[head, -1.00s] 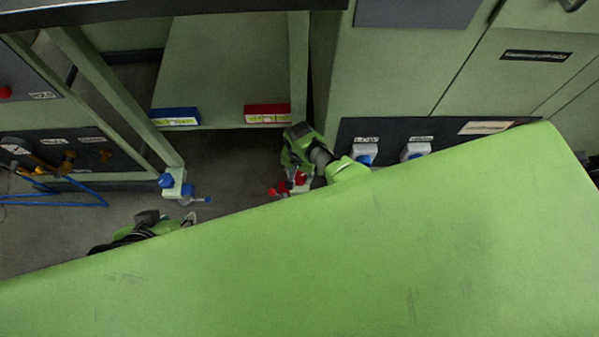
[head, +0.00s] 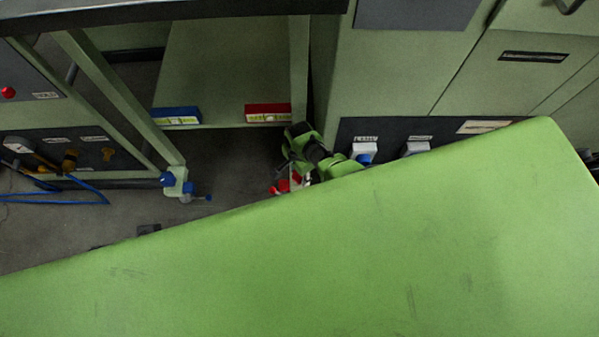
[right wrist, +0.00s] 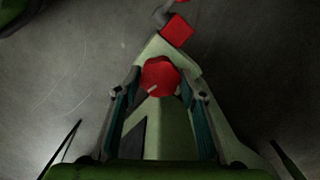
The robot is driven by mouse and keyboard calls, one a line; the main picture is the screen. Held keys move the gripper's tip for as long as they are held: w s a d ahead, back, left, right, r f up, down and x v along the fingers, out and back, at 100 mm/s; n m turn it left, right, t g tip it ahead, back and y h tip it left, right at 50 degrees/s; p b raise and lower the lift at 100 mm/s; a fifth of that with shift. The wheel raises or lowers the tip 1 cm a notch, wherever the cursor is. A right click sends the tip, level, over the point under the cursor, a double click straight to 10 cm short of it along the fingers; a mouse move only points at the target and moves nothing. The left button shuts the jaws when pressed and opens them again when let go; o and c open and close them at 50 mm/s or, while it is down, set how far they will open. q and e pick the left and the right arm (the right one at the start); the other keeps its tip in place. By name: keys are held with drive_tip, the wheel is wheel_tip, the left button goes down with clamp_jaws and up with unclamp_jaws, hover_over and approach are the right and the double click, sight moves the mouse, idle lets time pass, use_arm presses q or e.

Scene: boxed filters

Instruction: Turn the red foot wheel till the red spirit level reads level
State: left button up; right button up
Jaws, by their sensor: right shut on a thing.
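The red spirit level (head: 268,113) sits on the front edge of the green lower shelf in the head view. Its vial is too small to read. My right gripper (head: 292,178) is down at the foot below it, beside red parts (head: 281,187). In the right wrist view the red foot wheel (right wrist: 160,74), with a pale mark, lies between the two fingers of my right gripper (right wrist: 161,82), which is shut on it. Of my left gripper only a dark bit (head: 148,229) shows past my green body; its fingers are hidden.
A blue spirit level (head: 175,117) sits at the shelf's left end, above a foot with blue parts (head: 168,180). A green cabinet (head: 400,75) stands at right. Blue hoses (head: 60,201) lie at left. Another red part (right wrist: 176,30) is beyond the wheel.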

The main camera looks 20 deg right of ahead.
drive_tip(key=shift+w, duration=0.1)
drive_tip(key=o, duration=1.1)
drive_tip(key=shift+r, duration=0.15)
drive_tip(key=shift+r, duration=3.6)
drive_tip(key=shift+d, duration=0.15)
